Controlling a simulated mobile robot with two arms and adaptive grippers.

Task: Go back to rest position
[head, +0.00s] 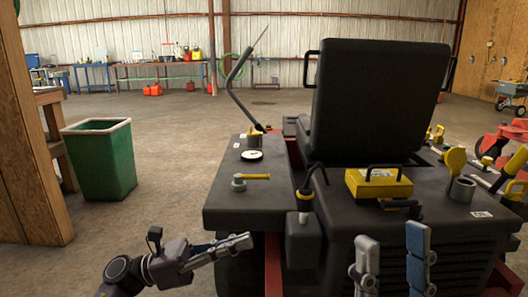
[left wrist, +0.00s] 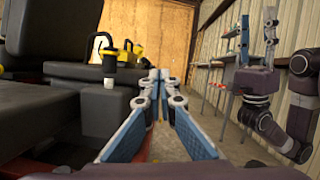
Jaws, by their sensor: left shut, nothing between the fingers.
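My left gripper (head: 246,240) is in the lower middle of the head view, beside the left rear of a dark riding machine (head: 240,205). Its blue-padded fingers are shut and empty, and in the left wrist view (left wrist: 160,76) they meet at the centre. My right gripper (head: 391,238) points up at the bottom right of the head view, in front of the machine's rear. Its two fingers stand apart with nothing seen between them. My right gripper also shows at the upper right of the left wrist view (left wrist: 257,35).
The machine carries a black seat (head: 365,100), a yellow-topped box (head: 378,185) and a bent lever (head: 238,85). A green bin (head: 102,165) stands left, near a wooden wall edge (head: 25,150). Concrete floor (head: 175,190) is clear between bin and machine. Workbenches (head: 155,70) line the back wall.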

